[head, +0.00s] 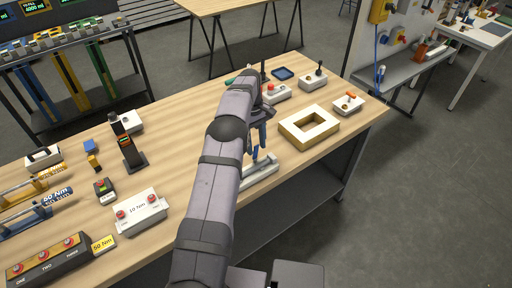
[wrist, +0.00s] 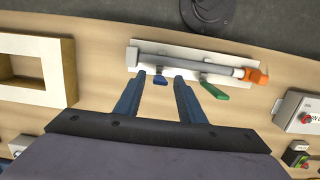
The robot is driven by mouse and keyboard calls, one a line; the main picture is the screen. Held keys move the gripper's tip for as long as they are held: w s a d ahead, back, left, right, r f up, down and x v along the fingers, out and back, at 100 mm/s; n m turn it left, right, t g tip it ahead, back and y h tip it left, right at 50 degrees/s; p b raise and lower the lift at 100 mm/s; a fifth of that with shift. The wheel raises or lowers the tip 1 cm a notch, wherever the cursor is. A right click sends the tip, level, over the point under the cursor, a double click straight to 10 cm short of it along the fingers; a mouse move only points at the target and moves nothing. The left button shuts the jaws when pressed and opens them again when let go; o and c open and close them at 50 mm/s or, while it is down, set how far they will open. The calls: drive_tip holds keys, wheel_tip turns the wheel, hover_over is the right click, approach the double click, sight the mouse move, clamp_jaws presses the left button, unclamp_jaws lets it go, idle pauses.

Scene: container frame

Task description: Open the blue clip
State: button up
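The blue clip (wrist: 160,80) is a small blue tab at the edge of a grey tube (wrist: 185,62), which lies along a white plate (wrist: 140,70) and has an orange end piece (wrist: 254,75). A green clip (wrist: 214,91) sits further right along the tube. My gripper (wrist: 160,77) is open, with its two blue fingers apart and the blue clip showing between their tips; I cannot tell whether they touch it. In the head view my gripper (head: 258,145) points down over the white plate (head: 262,177), and my arm hides part of the plate.
A wooden block frame with a square opening (head: 309,126) stands right of my gripper. Bare tabletop (head: 185,130) lies left of my arm.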

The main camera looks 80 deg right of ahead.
wheel_tip(320, 180, up, 6)
drive_tip(key=b, duration=0.1)
drive_tip(key=shift+w+d, duration=0.25)
drive_tip(key=shift+w, duration=0.05)
drive_tip(key=shift+r, duration=0.1)
idle(0.4)
